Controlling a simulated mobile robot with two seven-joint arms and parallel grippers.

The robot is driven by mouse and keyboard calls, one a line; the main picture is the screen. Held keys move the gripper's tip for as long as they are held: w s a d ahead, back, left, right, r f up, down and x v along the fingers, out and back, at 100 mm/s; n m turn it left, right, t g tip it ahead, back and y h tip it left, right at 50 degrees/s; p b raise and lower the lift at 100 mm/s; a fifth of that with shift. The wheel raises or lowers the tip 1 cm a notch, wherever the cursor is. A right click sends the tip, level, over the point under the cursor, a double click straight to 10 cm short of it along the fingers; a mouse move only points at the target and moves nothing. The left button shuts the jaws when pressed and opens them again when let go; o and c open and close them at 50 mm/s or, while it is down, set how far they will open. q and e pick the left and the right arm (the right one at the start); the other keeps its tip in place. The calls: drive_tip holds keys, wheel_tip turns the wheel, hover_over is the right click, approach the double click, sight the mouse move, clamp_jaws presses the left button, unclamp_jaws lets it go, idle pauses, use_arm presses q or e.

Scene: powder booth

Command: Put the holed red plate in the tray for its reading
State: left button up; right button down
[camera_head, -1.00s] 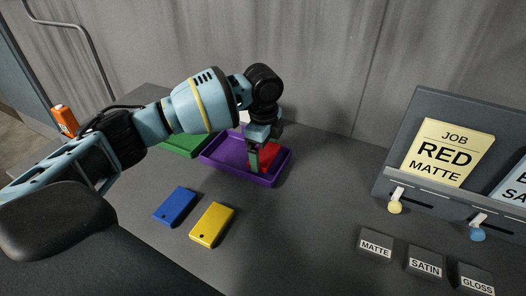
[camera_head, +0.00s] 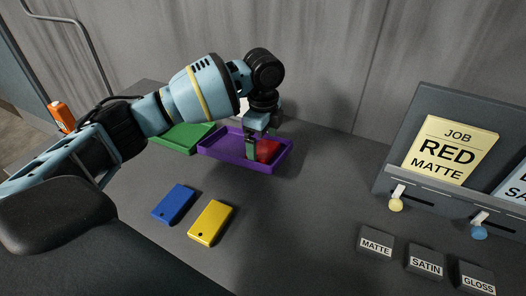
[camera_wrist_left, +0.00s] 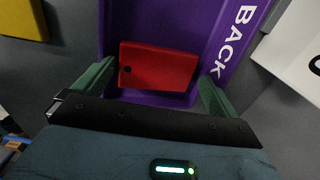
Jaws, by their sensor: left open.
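The red plate (camera_head: 267,150) lies inside the purple tray (camera_head: 222,153). In the left wrist view the red plate (camera_wrist_left: 160,66) shows one small dark hole near its left edge, and the purple tray (camera_wrist_left: 215,50) carries the word BACK on its rim. My left gripper (camera_head: 251,153) points down into the tray. Its green fingers (camera_wrist_left: 158,76) are open, one on each side of the plate's near end, with a small gap at each side. In the head view the fingers partly hide the plate. My right gripper is not in view.
A green tray (camera_head: 185,140) stands left of the purple one. A blue plate (camera_head: 174,203) and a yellow plate (camera_head: 211,222) lie in front. The job rack (camera_head: 400,175) reads RED MATTE. MATTE (camera_head: 376,244), SATIN (camera_head: 426,262) and GLOSS (camera_head: 477,281) blocks stand at the front right.

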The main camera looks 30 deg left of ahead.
sight(263, 148)
use_arm(q)
wheel_tip(263, 148, up, 8)
drive_tip(key=shift+r, duration=0.15)
drive_tip(key=shift+s, duration=0.15)
idle(0.3)
